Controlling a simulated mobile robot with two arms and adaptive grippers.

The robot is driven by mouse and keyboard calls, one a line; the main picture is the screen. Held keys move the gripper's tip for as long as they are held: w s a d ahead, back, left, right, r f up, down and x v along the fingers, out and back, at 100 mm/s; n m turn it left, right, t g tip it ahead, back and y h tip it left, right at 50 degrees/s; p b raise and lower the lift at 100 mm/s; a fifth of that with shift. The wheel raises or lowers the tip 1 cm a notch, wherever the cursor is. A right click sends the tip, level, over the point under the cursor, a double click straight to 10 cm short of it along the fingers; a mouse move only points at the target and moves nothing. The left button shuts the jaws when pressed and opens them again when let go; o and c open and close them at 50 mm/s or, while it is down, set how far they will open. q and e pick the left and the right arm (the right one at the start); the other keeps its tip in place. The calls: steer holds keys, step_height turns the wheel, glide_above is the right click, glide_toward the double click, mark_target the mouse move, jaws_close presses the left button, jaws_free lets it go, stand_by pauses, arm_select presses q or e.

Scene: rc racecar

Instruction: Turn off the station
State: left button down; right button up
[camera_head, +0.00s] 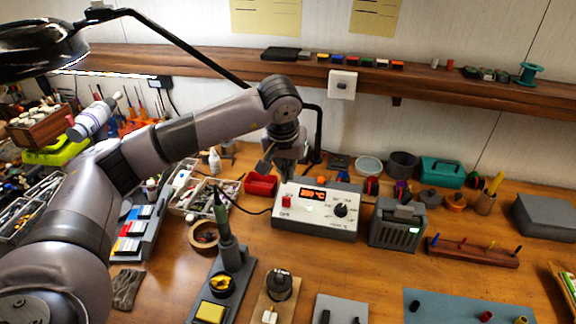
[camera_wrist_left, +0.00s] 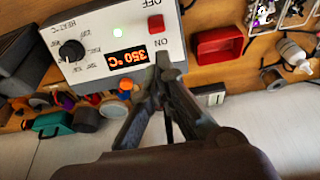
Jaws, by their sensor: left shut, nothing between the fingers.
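The soldering station (camera_head: 318,220) is a white-fronted box in the middle of the bench. Its display (camera_head: 313,194) is lit orange, and in the wrist view it reads 350 °C upside down. A red switch (camera_head: 286,201) sits at the left of the front panel, between the ON and OFF labels; it also shows in the left wrist view (camera_wrist_left: 155,22). My right gripper is out of view.
A dark knob (camera_head: 340,210) is on the station's right. A grey boxy unit (camera_head: 396,222) stands beside it. The soldering iron stand (camera_head: 232,255) and tape roll (camera_head: 203,235) are front left. A red bin (camera_head: 260,186) is behind left. A shelf (camera_head: 220,66) runs above.

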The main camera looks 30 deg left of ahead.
mark_target(291, 193)
arm_select(q)
steer(key=p+x, duration=0.1)
steer(key=x, duration=0.5)
steer(key=shift+w+f, duration=0.1)
steer(key=shift+f, duration=0.05)
